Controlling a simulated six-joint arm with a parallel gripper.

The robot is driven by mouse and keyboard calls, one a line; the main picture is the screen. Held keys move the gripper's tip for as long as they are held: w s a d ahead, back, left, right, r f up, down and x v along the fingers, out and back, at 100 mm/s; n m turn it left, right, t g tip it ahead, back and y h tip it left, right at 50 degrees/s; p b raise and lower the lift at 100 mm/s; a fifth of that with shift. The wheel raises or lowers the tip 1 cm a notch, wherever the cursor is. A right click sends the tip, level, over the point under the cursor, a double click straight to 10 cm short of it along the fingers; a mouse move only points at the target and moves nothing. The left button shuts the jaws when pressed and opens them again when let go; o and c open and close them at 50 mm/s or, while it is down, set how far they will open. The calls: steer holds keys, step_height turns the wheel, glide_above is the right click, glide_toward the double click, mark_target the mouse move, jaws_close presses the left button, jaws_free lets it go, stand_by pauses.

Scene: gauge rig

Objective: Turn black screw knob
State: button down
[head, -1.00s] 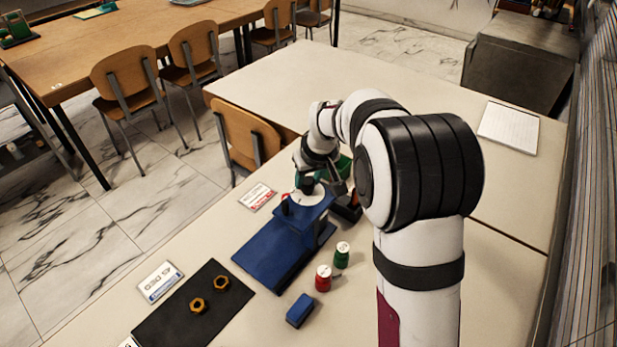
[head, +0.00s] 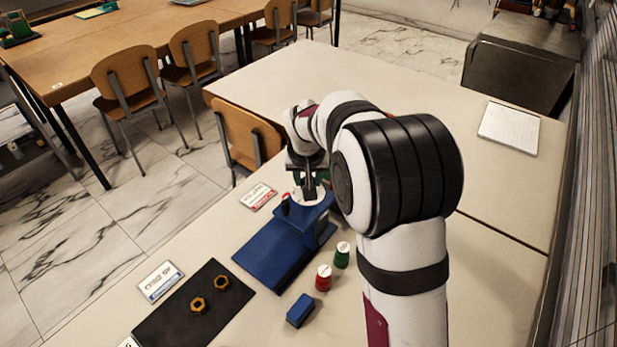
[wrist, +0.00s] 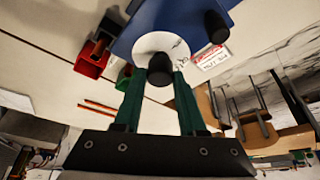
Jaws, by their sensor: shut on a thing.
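A blue gauge rig (head: 275,248) stands on the table in the head view, and its blue body (wrist: 165,17) fills the top of the wrist view. A white round dial (wrist: 172,43) sits on it. A black screw knob (wrist: 160,70) shows at the dial, between my green fingertips. My gripper (wrist: 159,76) is shut on this knob, one finger on each side. In the head view my gripper (head: 309,195) reaches down over the rig's dial and hides the knob. A second black knob (wrist: 215,27) stands on the rig, apart from my fingers.
A red bin (wrist: 92,58) is near the rig. Red (head: 323,278) and green (head: 342,254) capped jars and a blue block (head: 300,310) stand in front. Hex nuts (head: 198,306) lie on a black mat (head: 165,325). A label card (head: 258,197) lies left of the rig.

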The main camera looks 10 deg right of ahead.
steer(key=m+h, duration=0.1)
steer(key=m, duration=0.1)
steer(key=m+h, duration=0.1)
steer(key=m, duration=0.2)
steer(key=shift+w+a+m+g, duration=0.1)
steer(key=shift+a+m+g, duration=0.05)
steer(key=shift+m+g, duration=0.2)
steer(key=m, duration=0.2)
steer(key=m+g+h, duration=0.1)
steer(key=m, duration=0.1)
steer(key=shift+a+m+g, duration=0.1)
steer(key=shift+m+g, duration=0.15)
steer(key=shift+m, duration=0.4)
steer(key=shift+c, duration=2.4)
jaws_free()
steer(key=v, duration=1.5)
steer(key=shift+a+r, duration=0.3)
steer(key=shift+a, duration=0.1)
